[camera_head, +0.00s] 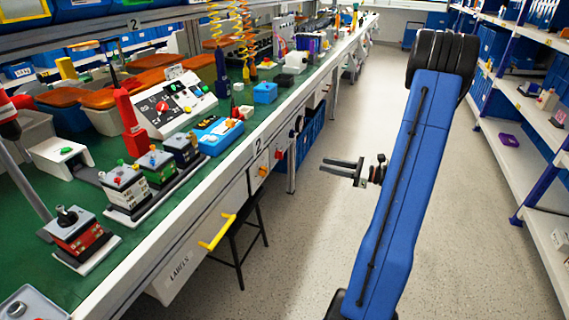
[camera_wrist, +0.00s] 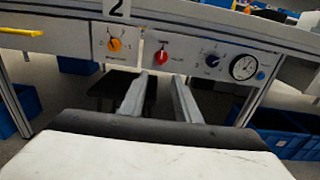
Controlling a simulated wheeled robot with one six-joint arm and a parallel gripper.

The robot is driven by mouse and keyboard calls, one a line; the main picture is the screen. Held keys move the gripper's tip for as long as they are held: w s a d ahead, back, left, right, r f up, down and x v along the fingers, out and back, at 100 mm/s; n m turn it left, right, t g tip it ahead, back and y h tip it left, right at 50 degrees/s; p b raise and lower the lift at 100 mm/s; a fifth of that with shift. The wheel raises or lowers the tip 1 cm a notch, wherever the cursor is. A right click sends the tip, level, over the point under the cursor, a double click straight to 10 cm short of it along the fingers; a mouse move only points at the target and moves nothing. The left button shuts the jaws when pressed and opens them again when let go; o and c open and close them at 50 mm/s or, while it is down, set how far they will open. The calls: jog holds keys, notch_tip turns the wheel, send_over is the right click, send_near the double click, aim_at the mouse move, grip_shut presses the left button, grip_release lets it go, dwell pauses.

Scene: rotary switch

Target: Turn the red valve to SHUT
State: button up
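The red valve (camera_wrist: 161,57) is a small red knob on a white panel (camera_wrist: 135,53) below the bench edge, with small lettering around it too blurred to read. In the head view the red valve (camera_head: 279,153) is a small red spot on the bench front. My gripper (camera_head: 323,165) is open and empty, to the right of the panel and apart from it, fingers pointing towards the bench. In the wrist view my gripper (camera_wrist: 160,75) has its two fingers apart, with the red valve just above and between their tips. The valve's exact setting cannot be read.
An orange knob (camera_wrist: 114,44) sits left of the valve. A dark blue knob (camera_wrist: 212,60) and a round gauge (camera_wrist: 244,67) sit right of it. A drawer with a yellow handle (camera_head: 217,232) and a black stool (camera_head: 238,240) are nearby. The aisle floor (camera_head: 310,235) is clear.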

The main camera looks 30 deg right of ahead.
aim_at(280, 154)
jog(key=x, duration=1.7)
jog(key=shift+w+d, duration=0.15)
jog(key=shift+d, duration=0.05)
jog(key=shift+f, duration=0.15)
grip_shut()
